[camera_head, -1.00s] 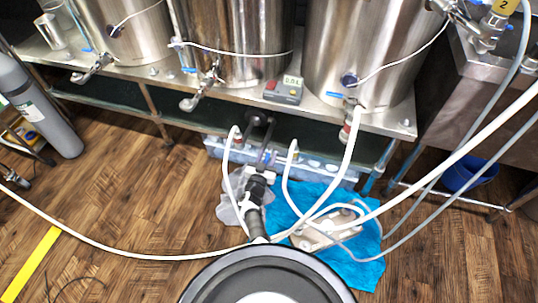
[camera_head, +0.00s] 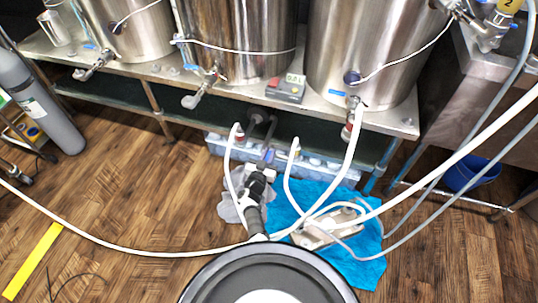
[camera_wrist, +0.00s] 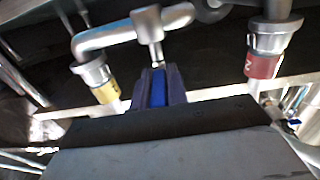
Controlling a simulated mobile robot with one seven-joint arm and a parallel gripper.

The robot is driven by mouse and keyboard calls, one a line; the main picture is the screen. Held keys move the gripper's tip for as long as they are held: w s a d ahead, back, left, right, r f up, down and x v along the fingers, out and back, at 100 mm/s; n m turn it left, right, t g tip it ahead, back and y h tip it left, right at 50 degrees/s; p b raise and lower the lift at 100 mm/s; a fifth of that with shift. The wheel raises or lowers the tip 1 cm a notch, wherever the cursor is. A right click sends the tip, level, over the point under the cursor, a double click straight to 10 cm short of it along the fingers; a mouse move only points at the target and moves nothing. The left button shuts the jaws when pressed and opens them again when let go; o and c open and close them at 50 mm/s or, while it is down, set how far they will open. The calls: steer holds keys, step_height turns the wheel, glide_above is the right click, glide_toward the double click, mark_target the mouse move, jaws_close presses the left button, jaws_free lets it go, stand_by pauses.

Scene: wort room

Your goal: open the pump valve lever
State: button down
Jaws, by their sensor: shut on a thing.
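In the wrist view, the pump valve lever (camera_wrist: 158,88) is a blue handle below a silver pipe fitting. My gripper (camera_wrist: 158,76) is shut on it, with a dark finger on each side. The silver valve pipe (camera_wrist: 115,36) runs left from above the lever. In the head view, my gripper (camera_head: 267,160) is low in front of the bench, beside the pump (camera_head: 258,120) under the shelf. The lever is small there and partly hidden by my gripper, so its exact angle is unclear.
A fitting with a yellow band (camera_wrist: 105,92) and one with a red band (camera_wrist: 262,66) flank the lever. White hoses (camera_head: 350,165) run close to my arm. A blue cloth (camera_head: 360,265) lies on the floor. Steel kettles (camera_head: 240,40) stand on the bench (camera_head: 385,120).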

steer(key=m+g+h+b, duration=0.2)
steer(key=g+h+b, duration=0.1)
steer(key=w+a+m+g+h+b, duration=0.1)
steer(key=m+g+h+b, duration=0.1)
steer(key=m+h+b, duration=0.1)
steer(key=w+a+m+g+h+b, duration=0.1)
steer(key=m+g+h+b, duration=0.2)
steer(key=b, duration=0.2)
steer(key=shift+a+g+h, duration=0.15)
steer(key=shift+g+h, duration=0.15)
steer(key=shift+m+b, duration=0.3)
steer(key=shift+b, duration=0.1)
steer(key=shift+r, duration=0.1)
steer(key=c, duration=1.4)
jaws_free()
steer(key=v, duration=1.3)
steer(key=shift+a, duration=0.35)
